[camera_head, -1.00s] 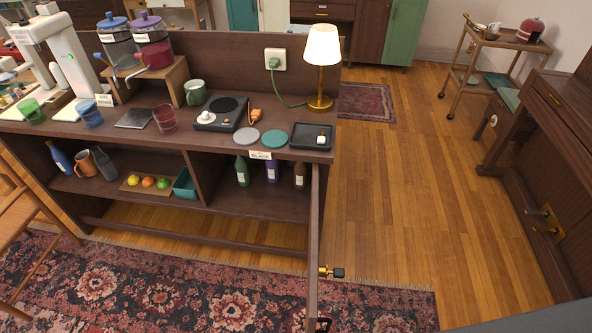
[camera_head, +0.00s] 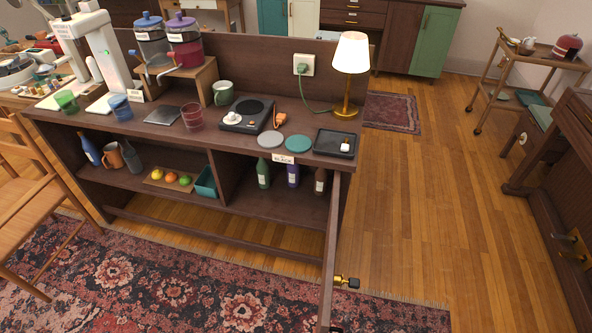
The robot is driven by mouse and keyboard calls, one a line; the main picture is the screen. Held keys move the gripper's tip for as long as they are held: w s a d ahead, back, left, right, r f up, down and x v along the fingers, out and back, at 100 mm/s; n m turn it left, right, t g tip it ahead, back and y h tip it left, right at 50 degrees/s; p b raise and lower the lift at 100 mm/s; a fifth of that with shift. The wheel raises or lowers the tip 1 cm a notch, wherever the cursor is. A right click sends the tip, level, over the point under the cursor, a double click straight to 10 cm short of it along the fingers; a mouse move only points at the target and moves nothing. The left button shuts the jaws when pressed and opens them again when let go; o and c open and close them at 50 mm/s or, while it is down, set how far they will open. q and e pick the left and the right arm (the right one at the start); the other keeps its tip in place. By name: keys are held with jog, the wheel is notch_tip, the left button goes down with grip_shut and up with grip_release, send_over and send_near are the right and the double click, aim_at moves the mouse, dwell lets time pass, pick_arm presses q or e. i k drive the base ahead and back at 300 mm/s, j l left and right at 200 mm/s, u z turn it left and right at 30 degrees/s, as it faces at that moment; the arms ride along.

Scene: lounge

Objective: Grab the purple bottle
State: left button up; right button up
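The purple bottle (camera_head: 293,174) stands upright on the shelf in the right compartment of the dark wooden sideboard (camera_head: 232,200). A green bottle (camera_head: 263,173) stands to its left and a brown bottle (camera_head: 320,181) to its right. The top of the purple bottle is near the counter's underside, behind a small label reading BLACK (camera_head: 283,158). The compartment's door (camera_head: 331,250) stands open at the right, with a brass and black knob. Neither of my grippers can be made out in the view.
The open door juts toward me at the compartment's right side. A wooden chair (camera_head: 20,200) stands at the left. A lamp (camera_head: 350,60), hot plate (camera_head: 248,113) and black tray (camera_head: 335,143) are on the counter. The patterned rug (camera_head: 190,270) in front is clear.

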aim_at(294, 170)
jog(key=k, duration=0.55)
jog(key=k+z, duration=0.1)
jog(key=z, duration=1.65)
jog(key=i+j, duration=0.1)
jog(key=j, duration=1.25)
jog(key=i+j+z, duration=0.1)
jog(key=j, duration=0.6)
jog(key=i+j, duration=0.3)
jog(key=j, duration=0.2)
